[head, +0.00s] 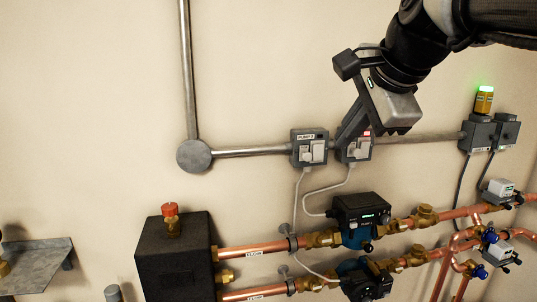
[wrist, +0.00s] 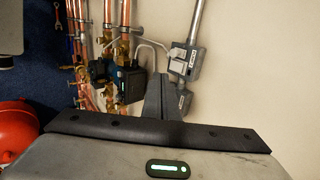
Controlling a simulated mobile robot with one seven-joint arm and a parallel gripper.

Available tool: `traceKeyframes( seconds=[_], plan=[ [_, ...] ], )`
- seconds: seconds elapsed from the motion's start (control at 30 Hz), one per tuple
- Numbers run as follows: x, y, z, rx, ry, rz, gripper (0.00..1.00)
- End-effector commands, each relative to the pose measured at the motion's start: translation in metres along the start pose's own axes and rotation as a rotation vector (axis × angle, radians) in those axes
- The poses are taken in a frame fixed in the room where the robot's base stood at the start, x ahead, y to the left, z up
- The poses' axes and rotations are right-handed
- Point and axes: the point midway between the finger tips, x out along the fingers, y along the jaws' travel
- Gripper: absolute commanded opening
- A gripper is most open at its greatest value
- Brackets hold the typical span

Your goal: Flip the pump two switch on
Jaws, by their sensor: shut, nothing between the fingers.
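The pump two switch box (head: 309,148) is grey with a white rocker and a label on top that seems to read PUMP 2. It is the left of two boxes on the wall conduit. It also shows in the wrist view (wrist: 185,60). I cannot tell the rocker's position. My gripper (head: 346,142) is shut and empty, its fingers pointing down-left in front of the right-hand box. The fingers also show in the wrist view (wrist: 160,78), left of the boxes. Contact with a box cannot be told.
The right-hand switch box (head: 363,151) is partly hidden by my fingers. Cables hang from both boxes to the pumps (head: 360,218) on copper pipes below.

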Motion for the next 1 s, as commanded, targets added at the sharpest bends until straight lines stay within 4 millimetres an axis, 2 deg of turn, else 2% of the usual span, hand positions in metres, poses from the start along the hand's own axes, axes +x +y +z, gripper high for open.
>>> traceKeyframes(
  seconds=[0.23,0.37,0.8,1.0],
  plan=[
    [0.002,0.000,0.000,-0.002,0.000,0.001,0.00],
    [0.014,0.001,0.000,-0.002,-0.001,0.005,0.00],
    [0.103,0.002,0.001,-0.003,-0.002,0.006,0.00],
    [0.123,-0.019,0.000,-0.002,0.000,0.002,0.00]
  ],
)
